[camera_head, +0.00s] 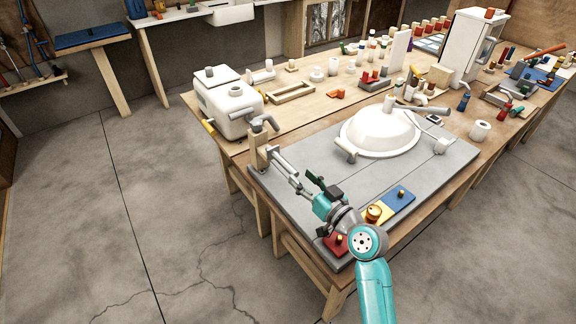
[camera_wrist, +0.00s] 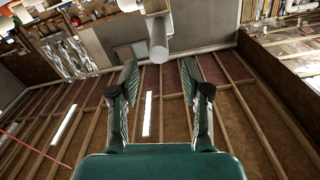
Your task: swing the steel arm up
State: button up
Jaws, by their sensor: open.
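A wooden post (camera_head: 258,152) stands at the left corner of the grey board, with a bent grey steel fitting (camera_head: 264,124) on top. A pale steel rod (camera_head: 283,163), which looks like the steel arm, slants from near the post down towards my gripper (camera_head: 303,185). In the wrist view a pale grey cylinder (camera_wrist: 158,42), likely the same arm, hangs beyond the fingertips. My gripper (camera_wrist: 160,66) is open, its two fingers apart with an empty gap between them. The cylinder's end lines up with that gap. I cannot tell whether any finger touches it.
A white tank (camera_head: 225,105) stands behind the post. Red, yellow and blue plates with knobs (camera_head: 399,196) lie near the front edge. Many small items crowd the bench's back; open floor lies left.

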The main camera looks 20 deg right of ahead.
aim_at(287, 164)
jog(key=x, duration=0.5)
jog(key=f+x, duration=0.1)
jog(key=x, duration=0.1)
jog(key=shift+w+a, duration=0.1)
jog(key=shift+w, duration=0.1)
jog(key=shift+c, duration=0.2)
grip_shut()
